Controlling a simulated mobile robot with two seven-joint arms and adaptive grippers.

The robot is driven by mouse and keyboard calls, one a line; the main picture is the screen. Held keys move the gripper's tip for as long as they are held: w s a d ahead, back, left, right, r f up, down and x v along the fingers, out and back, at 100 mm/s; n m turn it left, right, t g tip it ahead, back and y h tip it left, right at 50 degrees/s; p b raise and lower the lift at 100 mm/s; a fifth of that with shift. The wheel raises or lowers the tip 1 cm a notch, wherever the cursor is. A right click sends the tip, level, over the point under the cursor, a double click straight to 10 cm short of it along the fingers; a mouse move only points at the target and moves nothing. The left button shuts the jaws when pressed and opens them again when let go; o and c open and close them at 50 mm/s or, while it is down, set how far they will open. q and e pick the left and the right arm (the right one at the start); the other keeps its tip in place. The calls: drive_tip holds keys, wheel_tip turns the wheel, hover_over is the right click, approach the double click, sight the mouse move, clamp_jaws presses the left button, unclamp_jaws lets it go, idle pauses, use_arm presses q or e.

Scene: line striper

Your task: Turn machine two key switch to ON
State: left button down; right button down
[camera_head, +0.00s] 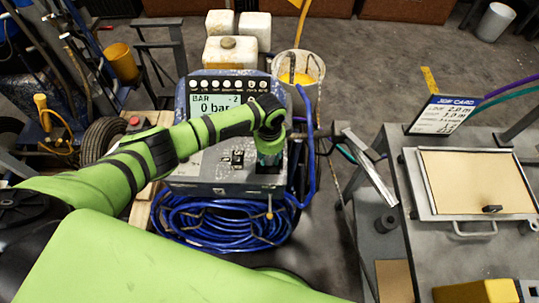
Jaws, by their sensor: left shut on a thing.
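The machine (205,182) has a grey panel with a lit display (215,104) that reads "BAR", "2" and "0 bar". My left arm reaches across the panel from the left. My left gripper (269,160) points down at the right part of the panel. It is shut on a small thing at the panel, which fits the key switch. The gripper hides the key switch, so its position cannot be read. A small black control (237,158) shows just left of the gripper. My right gripper is not in view.
A coiled blue hose (215,225) hangs at the machine's front. White jugs (230,50) and a bucket (299,72) stand behind it. A metal bench (440,250) with a framed board and a job card (443,114) is at the right. A tyre (100,140) is at the left.

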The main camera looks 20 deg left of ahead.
sight(269, 159)
use_arm(q)
drive_tip(key=shift+m, duration=1.8)
drive_tip(key=c, duration=0.9)
unclamp_jaws()
wheel_tip(269, 159, up, 12)
